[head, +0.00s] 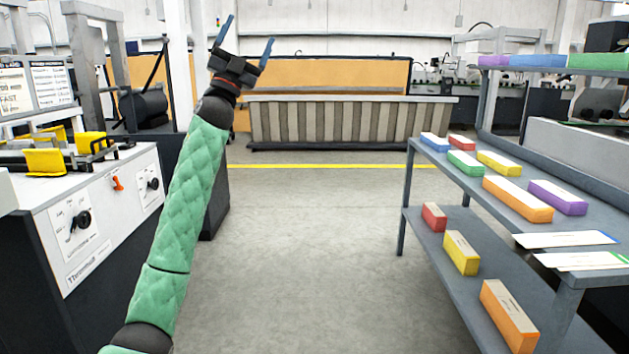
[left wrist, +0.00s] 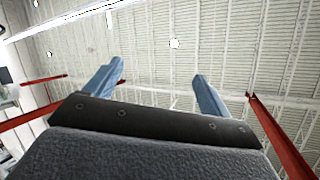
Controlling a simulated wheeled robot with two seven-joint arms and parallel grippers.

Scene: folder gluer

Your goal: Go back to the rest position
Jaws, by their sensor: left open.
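My left gripper (head: 245,42) is raised at the top of the head view, at the end of my green-sleeved arm that comes up from the lower left. Its two blue fingers are spread apart and nothing is between them. In the left wrist view the fingers of the left gripper (left wrist: 151,82) are also apart and empty, with only the ceiling and red beams behind them. The gripper touches nothing. My right gripper is not seen in either view.
A control cabinet (head: 105,205) with knobs stands at the left, with yellow parts (head: 45,162) on top. A grey shelf rack (head: 402,235) at the right holds several coloured boxes and flat sheets. A slatted bin (head: 350,122) stands at the back. The floor between is clear.

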